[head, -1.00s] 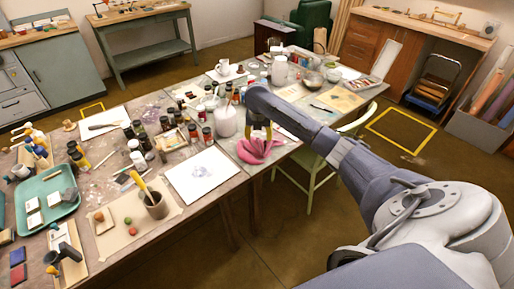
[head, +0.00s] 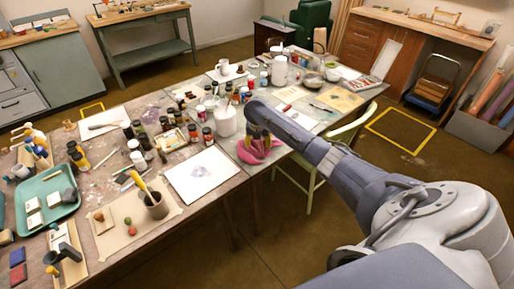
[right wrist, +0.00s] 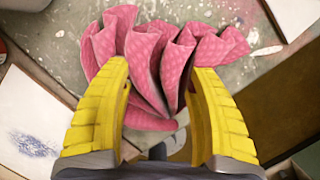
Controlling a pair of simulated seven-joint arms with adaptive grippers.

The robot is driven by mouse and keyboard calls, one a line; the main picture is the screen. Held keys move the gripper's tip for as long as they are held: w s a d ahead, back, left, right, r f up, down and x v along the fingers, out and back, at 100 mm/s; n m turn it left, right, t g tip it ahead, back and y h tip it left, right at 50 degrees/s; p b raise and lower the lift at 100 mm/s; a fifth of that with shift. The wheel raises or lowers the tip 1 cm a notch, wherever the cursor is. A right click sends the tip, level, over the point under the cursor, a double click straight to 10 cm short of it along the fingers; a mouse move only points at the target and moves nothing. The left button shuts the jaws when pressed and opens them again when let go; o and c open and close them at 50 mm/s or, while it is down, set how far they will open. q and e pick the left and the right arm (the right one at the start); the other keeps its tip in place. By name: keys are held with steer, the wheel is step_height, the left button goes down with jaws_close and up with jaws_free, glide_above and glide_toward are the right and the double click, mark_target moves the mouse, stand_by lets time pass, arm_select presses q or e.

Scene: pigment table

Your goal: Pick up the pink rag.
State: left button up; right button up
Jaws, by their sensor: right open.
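The pink rag (head: 249,153) lies crumpled on the table near its front edge in the head view, partly hidden by my right arm and gripper. In the right wrist view the rag (right wrist: 160,55) stands up in folds. My right gripper (head: 258,142) is right over it. Its yellow fingers (right wrist: 160,80) are open, one on each side of the rag's middle folds. I cannot tell whether they touch the cloth. My left gripper is not in view.
A white jar (head: 226,121) stands just left of the rag. A white sheet with a faint blue mark (head: 202,175) lies left of it. Several pigment jars crowd the table behind. A pale green chair (head: 318,172) stands at the table's front edge.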

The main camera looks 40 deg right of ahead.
mark_target(258, 142)
steer(key=shift+o, duration=0.2)
jaws_close()
steer(key=shift+r, duration=0.15)
step_height(258, 142, up, 20)
stand_by(0.9)
steer(key=c, duration=0.9)
jaws_free()
jaws_close()
